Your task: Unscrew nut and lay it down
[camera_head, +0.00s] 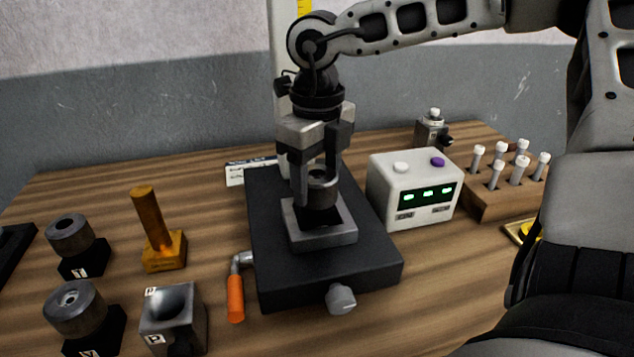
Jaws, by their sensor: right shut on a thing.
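My right gripper (322,178) comes down from above over the middle of the black machine base (375,262). It is shut on a dark grey round part, which looks like the nut (322,188). The nut sits just above a square grey metal frame (322,237) on the base. The gripper's fingers hide part of the nut, and I cannot tell whether it is still threaded on anything below. My left gripper is not in view.
An orange handle (235,298) and a grey knob (341,299) stick out from the base. A white control box (415,190) and a tube rack (500,200) stand right. Left are an orange post (150,220), round parts on black blocks (72,235) and a grey block (173,320).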

